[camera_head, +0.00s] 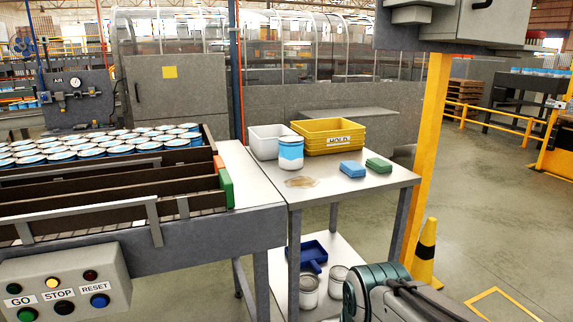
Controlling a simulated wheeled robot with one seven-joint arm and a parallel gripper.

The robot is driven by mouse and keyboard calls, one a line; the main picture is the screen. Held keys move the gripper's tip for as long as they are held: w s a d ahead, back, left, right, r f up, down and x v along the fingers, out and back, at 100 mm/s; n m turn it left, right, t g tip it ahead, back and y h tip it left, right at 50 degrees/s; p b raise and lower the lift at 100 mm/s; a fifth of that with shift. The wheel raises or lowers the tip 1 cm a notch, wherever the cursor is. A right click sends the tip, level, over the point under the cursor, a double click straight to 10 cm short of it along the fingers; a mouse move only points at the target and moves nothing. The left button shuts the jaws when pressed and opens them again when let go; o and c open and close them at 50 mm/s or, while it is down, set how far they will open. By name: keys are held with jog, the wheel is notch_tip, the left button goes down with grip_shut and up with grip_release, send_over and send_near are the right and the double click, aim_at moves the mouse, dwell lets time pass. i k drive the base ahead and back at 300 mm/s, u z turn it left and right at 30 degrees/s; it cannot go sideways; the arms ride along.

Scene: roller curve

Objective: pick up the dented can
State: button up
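A blue and white can (290,153) stands upright on the metal side table (343,190), in front of a white tub and left of the yellow HOLD crate. I cannot make out a clear dent on it at this size. Many similar blue and white cans (60,155) stand packed in rows on the conveyor (110,214) at the left; no dent is plain on any of them. Part of my arm shows at the lower right, but its gripper is not in view.
The white tub (268,139) and yellow crate (336,132) stand at the table's back. A lower shelf holds tins (308,290) and a blue dustpan (306,254). A yellow post (428,150) rises right.

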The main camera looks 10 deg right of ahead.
aim_at(291, 156)
jog(key=u, duration=0.05)
jog(key=k, duration=0.45)
jog(key=z, duration=0.75)
jog(key=i, duration=1.6)
jog(key=u, duration=0.6)
